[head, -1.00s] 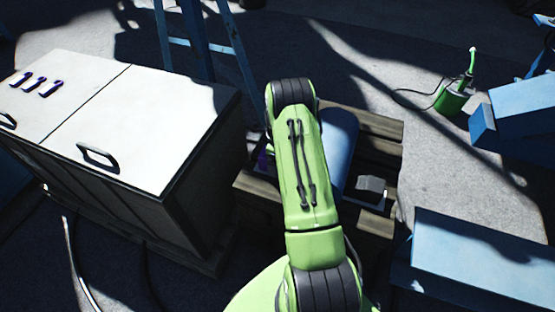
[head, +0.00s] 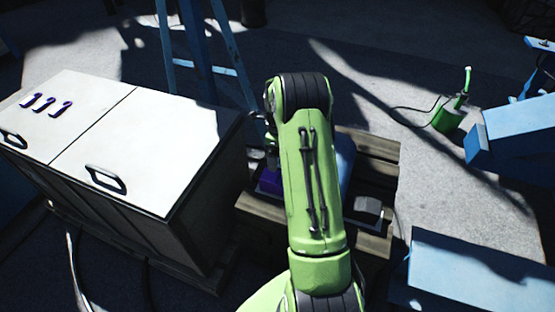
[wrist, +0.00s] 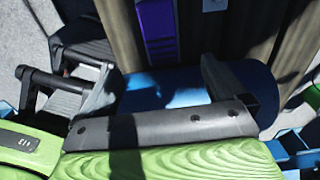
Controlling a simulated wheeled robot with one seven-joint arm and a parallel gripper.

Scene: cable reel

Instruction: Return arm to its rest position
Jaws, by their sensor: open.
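My green arm (head: 315,180) reaches forward over a wooden pallet (head: 375,145) in the head view. The arm hides most of my gripper there. In the wrist view my gripper (wrist: 125,75) has its two dark fingers spread wide apart, with nothing seen held between them. A blue rounded object (wrist: 180,85) lies beyond the fingers, partly covered by the gripper. A purple piece (wrist: 158,30) shows past it among wooden slats, and a purple piece also shows left of my arm in the head view (head: 270,182).
A white-topped cabinet (head: 150,150) with black handles and several purple hooks (head: 45,104) stands close on the left. Blue stand legs (head: 190,50) rise behind. Blue blocks (head: 470,275) and a green can (head: 448,117) are at right. Open floor (head: 440,190) lies between.

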